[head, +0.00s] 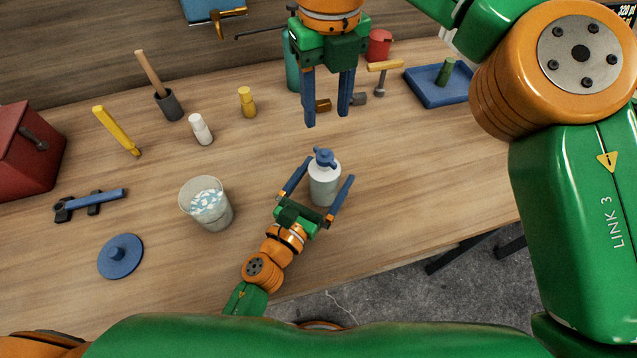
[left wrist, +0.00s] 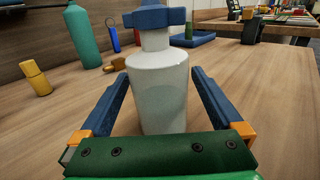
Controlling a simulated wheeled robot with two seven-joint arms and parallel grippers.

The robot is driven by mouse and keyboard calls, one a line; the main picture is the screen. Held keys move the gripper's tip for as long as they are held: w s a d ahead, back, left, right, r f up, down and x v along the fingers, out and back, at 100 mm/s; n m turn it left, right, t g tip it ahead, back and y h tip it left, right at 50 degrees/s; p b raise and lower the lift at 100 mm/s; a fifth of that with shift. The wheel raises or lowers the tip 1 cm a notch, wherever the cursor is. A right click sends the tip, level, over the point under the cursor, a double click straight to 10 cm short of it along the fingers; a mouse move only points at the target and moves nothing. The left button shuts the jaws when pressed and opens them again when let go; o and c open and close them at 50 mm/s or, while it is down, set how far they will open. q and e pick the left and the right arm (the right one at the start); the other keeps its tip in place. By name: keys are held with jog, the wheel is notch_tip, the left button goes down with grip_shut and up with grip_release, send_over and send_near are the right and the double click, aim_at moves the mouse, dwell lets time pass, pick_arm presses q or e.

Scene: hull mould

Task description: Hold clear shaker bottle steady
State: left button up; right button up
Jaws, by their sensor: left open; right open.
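The shaker bottle (head: 323,188) stands upright on the wooden table, pale and whitish with a blue top. It also shows in the left wrist view (left wrist: 158,90), its top cut off by the frame edge. My left gripper (head: 331,168) is open, its two blue fingers on either side of the bottle. In the left wrist view the left gripper (left wrist: 161,72) shows gaps between both fingers and the bottle. My right gripper (head: 327,120) is open and empty, pointing down beyond the bottle, apart from it.
A clear cup (head: 207,205) with pale pieces inside and a blue lid-like disc (head: 121,256) lie to the left. A yellow bottle (head: 247,101), a white bottle (head: 201,129) and a blue tray (head: 425,88) stand farther back. The table right of the bottle is clear.

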pick_arm(q)
jog(key=shift+s, duration=0.1)
jog(key=shift+c, duration=1.1)
jog(key=c, duration=1.1)
jog(key=shift+c, duration=0.4)
pick_arm(e)
jog(key=shift+o, duration=1.3)
jog(key=shift+a, duration=0.1)
pick_arm(q)
jog(key=shift+a, duration=0.1)
pick_arm(e)
jog(key=shift+o, duration=0.2)
jog(key=f+y, duration=0.1)
jog(key=s+a+f+g, duration=0.1)
jog(key=s+a+f+g+y, duration=0.1)
jog(key=f, duration=0.1)
jog(key=shift+a+m+y, duration=0.1)
jog(key=shift+m+y, duration=0.2)
jog(key=m+t+y, duration=0.8)
jog(key=m+y, duration=0.7)
jog(key=m, duration=1.1)
send_near(320, 156)
jog(key=shift+m+h, duration=0.3)
jog(key=x, duration=1.2)
jog(key=shift+w+a+f, duration=0.1)
jog(key=shift+w+f, duration=0.1)
jog(key=shift+w, duration=0.15)
